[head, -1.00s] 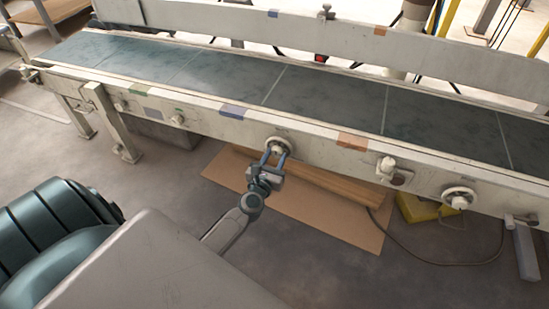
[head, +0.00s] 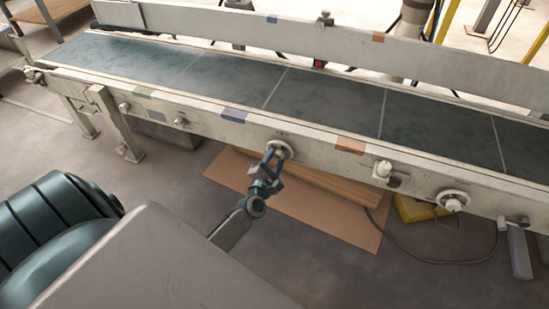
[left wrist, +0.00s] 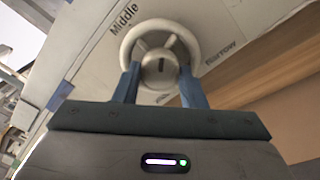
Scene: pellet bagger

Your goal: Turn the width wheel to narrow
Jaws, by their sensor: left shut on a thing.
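The width wheel (head: 284,147) is a small white handwheel on the front side rail of the conveyor. In the left wrist view the wheel (left wrist: 160,28) shows a white ring, spokes and a round hub with a short dark mark. The label "Middle" (left wrist: 124,19) is at its upper left and "narrow" (left wrist: 220,52) at its right. My left gripper (head: 273,154) is shut on the wheel, its blue fingers (left wrist: 160,78) on either side of the lower rim. The fingertips are partly hidden by the rim. My right gripper is not in view.
A second white wheel (head: 453,201) and a knob (head: 383,170) are further right on the rail. The dark belt (head: 325,97) runs above. A cardboard sheet (head: 325,217) and a yellow object (head: 415,208) lie below. Open floor is in front.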

